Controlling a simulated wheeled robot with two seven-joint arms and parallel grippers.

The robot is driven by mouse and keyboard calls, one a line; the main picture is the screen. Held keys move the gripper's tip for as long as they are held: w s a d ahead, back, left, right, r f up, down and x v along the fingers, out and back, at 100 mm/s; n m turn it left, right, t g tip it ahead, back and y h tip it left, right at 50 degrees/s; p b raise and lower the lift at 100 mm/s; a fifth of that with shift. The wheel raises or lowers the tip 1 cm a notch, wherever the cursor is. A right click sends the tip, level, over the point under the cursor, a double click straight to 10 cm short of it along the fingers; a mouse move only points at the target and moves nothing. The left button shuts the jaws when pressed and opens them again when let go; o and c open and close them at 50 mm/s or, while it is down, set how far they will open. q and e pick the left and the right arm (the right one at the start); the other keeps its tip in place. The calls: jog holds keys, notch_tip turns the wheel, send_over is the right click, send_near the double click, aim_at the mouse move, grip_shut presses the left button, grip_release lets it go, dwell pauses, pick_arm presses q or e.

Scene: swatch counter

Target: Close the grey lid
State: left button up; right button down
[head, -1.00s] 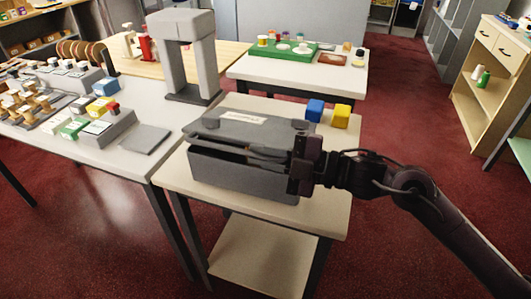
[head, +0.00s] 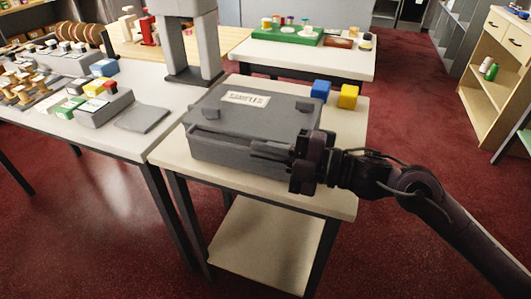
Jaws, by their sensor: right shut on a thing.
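The grey lid (head: 235,115) lies over the grey box (head: 222,153), with a white label on its top and two dark latches. Its front edge sits close to the box's front rim; whether it lies fully flat there I cannot tell. My right gripper (head: 280,150) is at the front right corner of the box, shut on the lid's front edge, its fingers reaching left along the rim. The fingers hide part of that edge. My left gripper is not in view.
The box stands on a small pale table (head: 345,185) with a lower shelf. A blue block (head: 320,91) and a yellow block (head: 348,97) stand behind it at right. A grey stand (head: 188,45) rises behind left. A counter with sample items adjoins at left.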

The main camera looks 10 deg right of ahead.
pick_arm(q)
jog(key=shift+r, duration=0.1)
pick_arm(e)
jog(key=shift+s+f, duration=0.1)
jog(key=shift+f, duration=0.4)
jog(key=c, duration=1.5)
grip_release()
jog(key=shift+r, duration=0.1)
jog(key=shift+r, duration=0.1)
jog(key=shift+s+d, duration=0.15)
jog(key=shift+d, duration=0.3)
jog(key=v, duration=0.5)
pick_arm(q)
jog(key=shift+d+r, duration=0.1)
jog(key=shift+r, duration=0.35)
pick_arm(e)
jog(key=shift+v, duration=0.9)
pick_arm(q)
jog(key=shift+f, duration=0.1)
pick_arm(e)
jog(key=shift+d, duration=0.1)
